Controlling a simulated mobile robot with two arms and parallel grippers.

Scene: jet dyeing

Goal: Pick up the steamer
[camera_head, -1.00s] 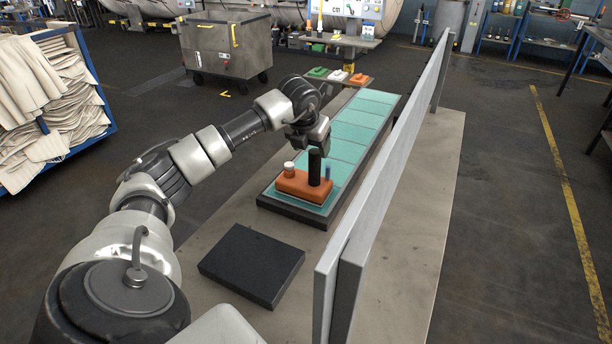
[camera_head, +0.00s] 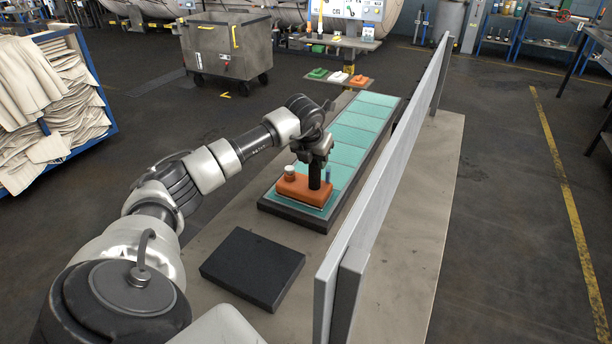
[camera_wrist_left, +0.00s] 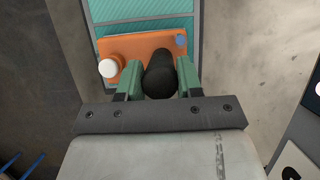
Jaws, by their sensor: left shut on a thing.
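The steamer has an orange body (camera_head: 303,190), a white-topped cap, a small blue post and an upright black handle (camera_head: 314,176). It stands on the near end of the teal-panelled board (camera_head: 352,137). My left gripper (camera_head: 316,158) is above it, shut on the upper part of the black handle. In the left wrist view the handle (camera_wrist_left: 159,76) is between the green fingers (camera_wrist_left: 160,78), and the orange body (camera_wrist_left: 140,45) lies beyond. The steamer appears to rest on the board; I cannot tell whether it is lifted. My right gripper is not in view.
A black flat block (camera_head: 252,267) lies on the grey table (camera_head: 400,240) in front of the board. A tall grey panel (camera_head: 390,165) runs along the board's right side. A grey cart (camera_head: 226,48) stands behind on the floor.

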